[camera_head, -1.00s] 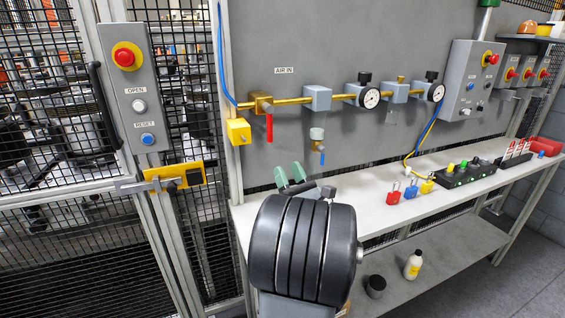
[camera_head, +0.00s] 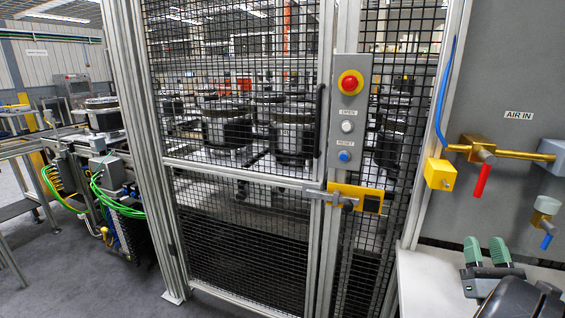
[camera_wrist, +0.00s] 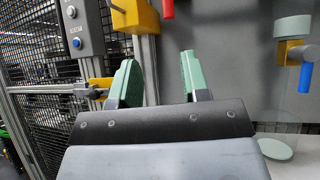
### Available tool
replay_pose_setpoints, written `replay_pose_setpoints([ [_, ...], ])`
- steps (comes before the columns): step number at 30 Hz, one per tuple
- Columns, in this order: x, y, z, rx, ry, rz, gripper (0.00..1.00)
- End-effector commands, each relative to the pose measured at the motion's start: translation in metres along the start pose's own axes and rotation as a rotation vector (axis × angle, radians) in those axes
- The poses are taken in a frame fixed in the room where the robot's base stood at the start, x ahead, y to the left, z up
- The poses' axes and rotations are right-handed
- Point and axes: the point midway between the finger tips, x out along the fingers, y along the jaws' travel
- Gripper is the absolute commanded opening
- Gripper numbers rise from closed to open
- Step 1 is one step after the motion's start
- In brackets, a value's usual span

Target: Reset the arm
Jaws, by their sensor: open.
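My gripper (camera_head: 487,254) is at the lower right of the head view, with two green-padded fingers spread apart and nothing between them. It is in front of the grey panel, above the white bench top (camera_head: 426,290). The wrist view shows the same open fingers (camera_wrist: 160,82) pointing up toward the panel. They touch nothing that I can see. Most of my arm is outside the head view.
A mesh cage door with a yellow latch (camera_head: 355,198) and a button box (camera_head: 347,128) stands left of my gripper. A red-handled valve (camera_head: 481,180) and a blue-handled valve (camera_head: 546,225) are on the panel close by. Grey floor (camera_head: 75,270) is open at the left.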

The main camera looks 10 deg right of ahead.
Motion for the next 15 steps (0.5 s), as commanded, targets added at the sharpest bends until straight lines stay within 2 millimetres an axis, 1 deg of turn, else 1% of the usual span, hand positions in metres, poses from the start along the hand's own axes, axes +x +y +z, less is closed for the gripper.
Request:
replay_pose_setpoints([
  [3, -0.005, 0.025, -0.029, -0.026, 0.161, 0.139, 0.42],
  [5, -0.011, 0.043, -0.042, -0.052, 0.25, 0.241, 0.42],
  [7, -0.018, 0.07, -0.055, -0.087, 0.347, 0.387, 0.42],
  [8, -0.021, 0.082, -0.059, -0.104, 0.385, 0.455, 0.42],
  [9, -0.027, 0.099, -0.065, -0.129, 0.431, 0.549, 0.42],
  [11, -0.038, 0.124, -0.071, -0.173, 0.492, 0.699, 0.42],
  [12, -0.046, 0.14, -0.074, -0.207, 0.525, 0.802, 0.42],
  [14, -0.06, 0.162, -0.077, -0.266, 0.567, 0.962, 0.42],
  [15, -0.069, 0.175, -0.077, -0.309, 0.588, 1.071, 0.42],
])
